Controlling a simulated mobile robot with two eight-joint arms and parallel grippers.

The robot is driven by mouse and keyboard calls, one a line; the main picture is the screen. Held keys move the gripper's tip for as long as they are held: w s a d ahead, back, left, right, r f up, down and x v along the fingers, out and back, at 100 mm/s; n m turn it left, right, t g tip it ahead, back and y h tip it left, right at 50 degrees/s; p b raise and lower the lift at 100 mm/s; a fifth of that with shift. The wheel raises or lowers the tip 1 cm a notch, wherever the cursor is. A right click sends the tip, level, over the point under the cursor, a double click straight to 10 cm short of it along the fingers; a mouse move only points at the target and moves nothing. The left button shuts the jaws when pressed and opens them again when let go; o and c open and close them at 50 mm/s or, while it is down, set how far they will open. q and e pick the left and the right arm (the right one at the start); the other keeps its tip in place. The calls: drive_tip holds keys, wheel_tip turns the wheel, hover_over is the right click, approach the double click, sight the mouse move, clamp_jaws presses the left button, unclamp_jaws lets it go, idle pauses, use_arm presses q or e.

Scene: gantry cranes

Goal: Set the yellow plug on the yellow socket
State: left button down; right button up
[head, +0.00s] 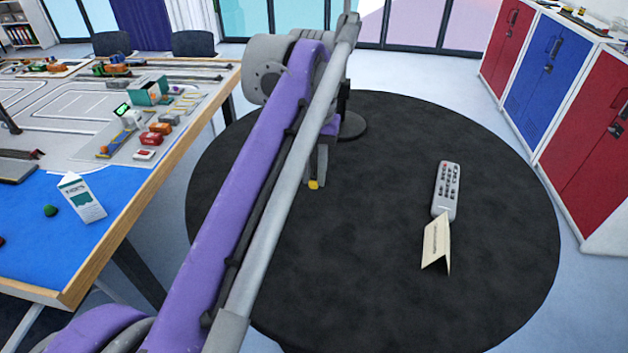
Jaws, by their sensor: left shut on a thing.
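My purple and grey left arm reaches across the picture, and my left gripper (315,180) hangs over the black round table (390,290). It is shut on a small yellow thing, likely the yellow plug (314,184), of which only a little shows between the fingertips. I cannot tell how far it is above the table top. I cannot make out the yellow socket; the arm covers part of the table. My right gripper is not in view.
A dark round base (352,126) stands behind the gripper, partly hidden by my arm. A grey remote (446,188) and a folded card (436,243) lie at the right. A model-track table (60,225) with a carton (82,198) is at the left. The table's front right is clear.

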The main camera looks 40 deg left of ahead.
sight(314, 175)
use_arm(q)
wheel_tip(314, 175, up, 7)
drive_tip(key=shift+w+f+p, duration=0.1)
drive_tip(key=shift+f+p, duration=0.1)
drive_tip(key=shift+p, duration=0.2)
drive_tip(key=shift+a+r, duration=0.3)
drive_tip(key=shift+r, duration=0.2)
drive_tip(key=w+a+r+p, duration=0.1)
drive_tip(key=w+a+p, duration=0.2)
drive_tip(key=a, duration=1.3)
drive_tip(key=shift+w+a+r, duration=0.15)
drive_tip(key=shift+w+a, duration=0.2)
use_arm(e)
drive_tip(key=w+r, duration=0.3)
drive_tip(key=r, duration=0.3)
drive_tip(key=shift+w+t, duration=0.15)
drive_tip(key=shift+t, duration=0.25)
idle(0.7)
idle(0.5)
use_arm(q)
drive_tip(key=shift+f+b, duration=0.45)
drive_tip(key=shift+f, duration=0.75)
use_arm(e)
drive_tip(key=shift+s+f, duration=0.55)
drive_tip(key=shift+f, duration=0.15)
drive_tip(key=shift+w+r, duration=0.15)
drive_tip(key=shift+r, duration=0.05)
